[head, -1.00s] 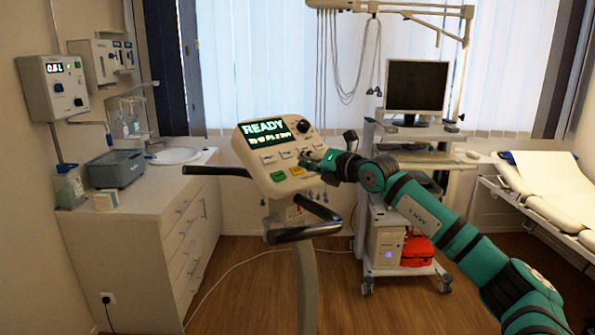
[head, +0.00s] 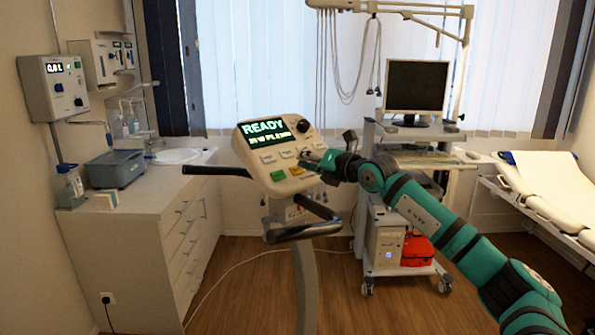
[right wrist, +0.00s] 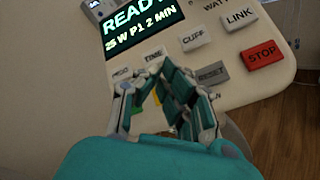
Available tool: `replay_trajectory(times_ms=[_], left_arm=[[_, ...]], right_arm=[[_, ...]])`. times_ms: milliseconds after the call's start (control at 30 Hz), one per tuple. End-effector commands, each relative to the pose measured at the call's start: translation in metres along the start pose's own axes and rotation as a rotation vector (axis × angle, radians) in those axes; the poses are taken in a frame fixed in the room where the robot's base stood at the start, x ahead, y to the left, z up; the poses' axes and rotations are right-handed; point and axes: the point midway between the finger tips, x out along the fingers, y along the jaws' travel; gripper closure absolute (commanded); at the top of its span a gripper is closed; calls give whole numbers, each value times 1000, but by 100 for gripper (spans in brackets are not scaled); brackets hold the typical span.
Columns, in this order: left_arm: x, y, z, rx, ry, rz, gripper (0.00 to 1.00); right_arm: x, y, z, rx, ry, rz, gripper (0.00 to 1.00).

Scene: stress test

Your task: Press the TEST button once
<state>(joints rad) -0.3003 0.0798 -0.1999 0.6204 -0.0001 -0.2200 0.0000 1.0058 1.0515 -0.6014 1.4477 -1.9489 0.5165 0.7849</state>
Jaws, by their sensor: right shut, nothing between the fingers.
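The cream console (head: 250,157) stands on a post in the middle of the head view. Its screen (head: 264,133) reads READY, with "25 W P1 2 MIN" legible in the right wrist view (right wrist: 143,32). My right gripper (head: 305,155) is shut and empty, its fingertips (right wrist: 160,75) over the button area. Whether they touch the panel I cannot tell. The grey RESET button (right wrist: 212,73) is right of the fingers. No label reading TEST is legible; the fingers cover part of the panel. My left gripper is not in view.
A red STOP button (right wrist: 262,54), LINK button (right wrist: 239,18) and CUFF button (right wrist: 193,40) are nearby on the panel. A green button (head: 278,176) and yellow button (head: 297,171) sit low on the console. Black handlebars (head: 305,232) extend below it. A monitor cart (head: 398,285) stands behind.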

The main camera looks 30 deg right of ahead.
Motion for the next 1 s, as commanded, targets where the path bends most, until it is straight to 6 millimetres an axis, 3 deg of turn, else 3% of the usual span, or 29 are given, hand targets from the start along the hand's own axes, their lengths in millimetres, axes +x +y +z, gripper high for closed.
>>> replay_trajectory(times_ms=[1000], left_arm=[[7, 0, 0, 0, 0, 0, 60]], right_arm=[[8, -6, -6, 1, 1, 0, 100]])
